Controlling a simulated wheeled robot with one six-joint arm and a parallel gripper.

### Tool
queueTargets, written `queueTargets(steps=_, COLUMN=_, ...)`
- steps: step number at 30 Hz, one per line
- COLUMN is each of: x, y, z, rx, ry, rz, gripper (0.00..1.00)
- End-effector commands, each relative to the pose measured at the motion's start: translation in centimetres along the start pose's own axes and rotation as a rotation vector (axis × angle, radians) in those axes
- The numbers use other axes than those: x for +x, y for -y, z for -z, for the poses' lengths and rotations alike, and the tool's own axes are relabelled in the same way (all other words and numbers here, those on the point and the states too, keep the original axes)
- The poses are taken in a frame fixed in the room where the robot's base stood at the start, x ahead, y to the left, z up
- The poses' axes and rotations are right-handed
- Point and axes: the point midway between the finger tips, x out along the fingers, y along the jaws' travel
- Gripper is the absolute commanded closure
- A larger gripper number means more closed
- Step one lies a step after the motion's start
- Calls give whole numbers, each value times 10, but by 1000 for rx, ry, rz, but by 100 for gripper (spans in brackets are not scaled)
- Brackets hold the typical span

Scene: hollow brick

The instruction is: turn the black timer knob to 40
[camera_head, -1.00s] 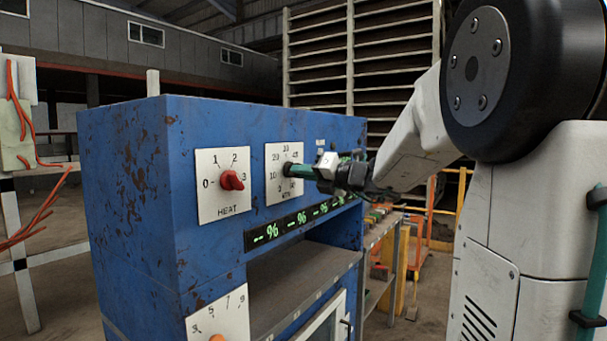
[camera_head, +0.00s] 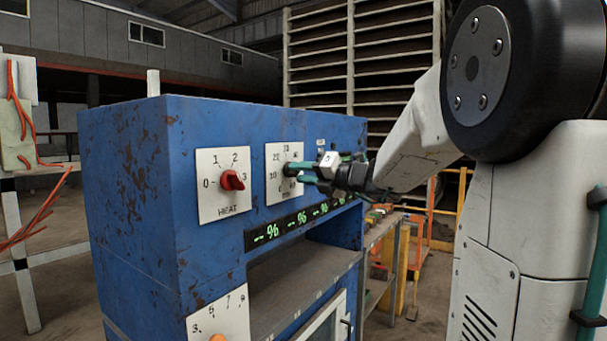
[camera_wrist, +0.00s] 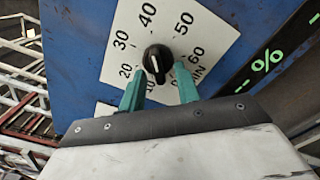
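The black timer knob (camera_wrist: 157,60) sits on a white dial plate (camera_wrist: 115,60) numbered from 10 to 60. A short white mark shows on the knob's face; I cannot tell for sure which end points to a number. My gripper (camera_wrist: 159,72) is open, with one teal finger on each side just short of the knob, and a gap shows between knob and fingers. In the head view the knob (camera_head: 287,170) is a small dark shape on the dial plate (camera_head: 274,190), partly behind my gripper's teal fingertips (camera_head: 297,172).
The plate is on a blue, rust-spotted cabinet (camera_head: 130,190). A red heat knob (camera_head: 232,180) is left of the timer dial. Green percent displays (camera_head: 265,234) run below. An orange knob (camera_head: 217,338) is lower down. A shelf with items (camera_head: 380,225) stands right of the cabinet.

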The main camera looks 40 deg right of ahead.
Motion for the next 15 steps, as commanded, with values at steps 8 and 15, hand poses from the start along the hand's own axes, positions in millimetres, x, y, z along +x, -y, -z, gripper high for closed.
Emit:
queueTargets(steps=8, x=-10, y=-1, z=-2, rx=-2, ry=4, rz=1, gripper=67)
queueTargets(steps=15, x=-51, y=0, z=-1, rx=-2, ry=4, rz=2, gripper=67)
